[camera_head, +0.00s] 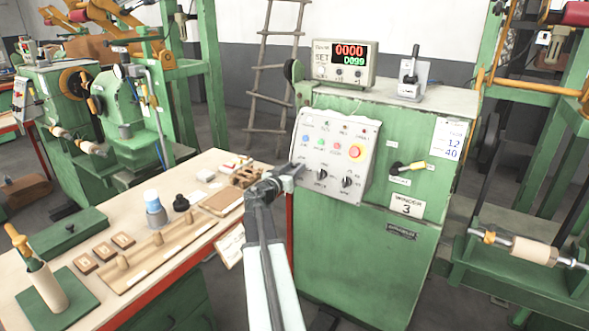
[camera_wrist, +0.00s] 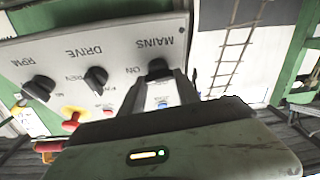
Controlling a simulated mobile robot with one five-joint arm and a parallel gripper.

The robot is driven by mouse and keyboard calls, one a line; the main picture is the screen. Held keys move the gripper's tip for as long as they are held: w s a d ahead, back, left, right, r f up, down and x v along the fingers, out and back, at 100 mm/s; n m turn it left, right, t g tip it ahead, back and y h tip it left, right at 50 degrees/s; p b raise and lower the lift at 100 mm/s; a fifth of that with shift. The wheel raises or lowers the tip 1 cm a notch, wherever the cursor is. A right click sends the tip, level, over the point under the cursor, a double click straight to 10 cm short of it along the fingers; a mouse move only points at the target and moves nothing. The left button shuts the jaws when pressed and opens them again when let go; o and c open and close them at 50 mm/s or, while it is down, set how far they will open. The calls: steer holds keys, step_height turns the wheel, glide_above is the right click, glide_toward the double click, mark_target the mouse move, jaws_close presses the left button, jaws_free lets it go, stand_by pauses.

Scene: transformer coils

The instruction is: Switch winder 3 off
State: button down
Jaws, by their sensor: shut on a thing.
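Winder 3 (camera_head: 375,250) is a green cabinet with a "WINDER 3" plate (camera_head: 406,206). Its pale tilted control panel (camera_head: 333,150) faces me. In the wrist view the panel is upside down, with black knobs marked MAINS (camera_wrist: 159,68), DRIVE (camera_wrist: 96,78) and RPM (camera_wrist: 40,88). My gripper (camera_head: 291,174) is at the panel's lower left, shut on the MAINS knob; its fingers also show in the wrist view (camera_wrist: 160,88). "ON" is printed beside this knob; which way the knob points I cannot tell. In the head view my gripper hides the knob.
A lit display (camera_head: 343,63) reading 0000 over 0099 stands on the cabinet. A wooden workbench (camera_head: 140,205) with parts stands close on the left.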

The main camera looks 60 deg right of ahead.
steer(key=n+t, duration=0.1)
steer(key=n, duration=0.1)
steer(key=n+t+p, duration=0.1)
steer(key=n, duration=0.2)
steer(key=shift+r+n+y, duration=0.15)
steer(key=shift+n+y, duration=0.15)
steer(key=shift+y, duration=0.1)
steer(key=n+t+p, duration=0.1)
steer(key=n, duration=0.1)
steer(key=n+t+y+p, duration=0.1)
steer(key=n, duration=0.2)
steer(key=shift+r+y, duration=0.1)
steer(key=shift+y, duration=0.2)
steer(key=n+p, duration=0.1)
steer(key=n, duration=0.1)
steer(key=n+t+y+p, duration=0.1)
steer(key=n+p, duration=0.1)
steer(key=n, duration=0.1)
steer(key=shift+y, duration=0.3)
steer(key=shift+n+y+p, duration=0.6)
steer(key=shift+n+p, duration=0.5)
steer(key=shift+n, duration=0.5)
steer(key=shift+f, duration=0.2)
steer(key=c, duration=0.9)
jaws_free()
steer(key=shift+s, duration=0.1)
